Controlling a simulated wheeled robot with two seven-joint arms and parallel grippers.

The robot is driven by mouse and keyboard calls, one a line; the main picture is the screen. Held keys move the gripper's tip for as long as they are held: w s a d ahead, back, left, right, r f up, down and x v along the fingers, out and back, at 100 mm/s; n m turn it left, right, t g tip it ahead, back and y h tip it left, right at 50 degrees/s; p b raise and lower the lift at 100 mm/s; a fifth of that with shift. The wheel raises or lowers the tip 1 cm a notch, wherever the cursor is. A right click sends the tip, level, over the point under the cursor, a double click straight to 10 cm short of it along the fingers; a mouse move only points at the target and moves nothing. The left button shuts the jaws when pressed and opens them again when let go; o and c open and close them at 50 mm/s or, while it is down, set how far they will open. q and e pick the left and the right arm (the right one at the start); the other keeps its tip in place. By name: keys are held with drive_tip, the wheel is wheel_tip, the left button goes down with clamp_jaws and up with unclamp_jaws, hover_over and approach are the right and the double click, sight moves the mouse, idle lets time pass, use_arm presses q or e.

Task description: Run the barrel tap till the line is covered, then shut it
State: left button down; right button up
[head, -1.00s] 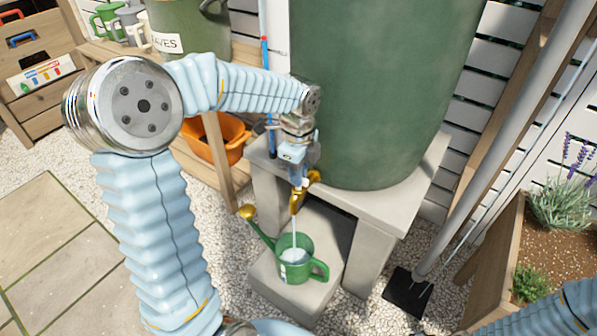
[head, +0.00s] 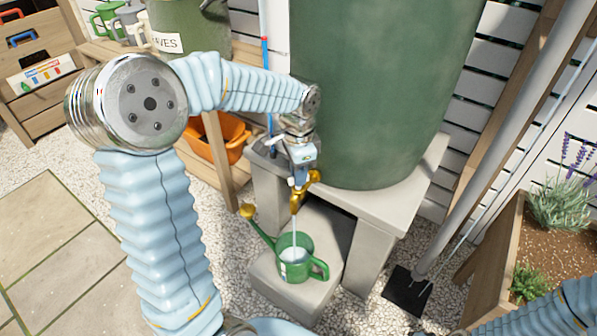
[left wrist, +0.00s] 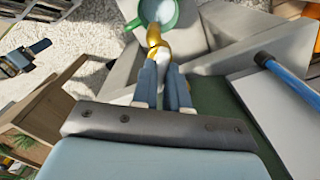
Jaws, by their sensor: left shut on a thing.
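The green barrel (head: 375,90) stands on a grey stand (head: 395,203). Its brass tap (head: 297,197) sticks out low on the front and also shows in the left wrist view (left wrist: 153,35). My left gripper (head: 299,180) is shut on the tap's handle, which its fingers mostly hide; they also show in the left wrist view (left wrist: 160,88). A stream of water (head: 294,233) runs from the spout into the green watering can (head: 297,271), upright on a low block. Pale water shows inside the can; I cannot make out the line.
The low grey block (head: 318,235) sits between the stand's legs. An orange tub (head: 216,137) lies under the bench at left. A downpipe (head: 480,170) and wooden planter (head: 500,240) stand at right. Gravel and paving lie at left.

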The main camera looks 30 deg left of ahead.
use_arm(q)
drive_tip(key=shift+n, duration=0.7)
drive_tip(key=c, duration=1.1)
unclamp_jaws()
drive_tip(key=shift+c, duration=0.2)
wheel_tip(320, 180, up, 14)
drive_tip(key=p, duration=0.1)
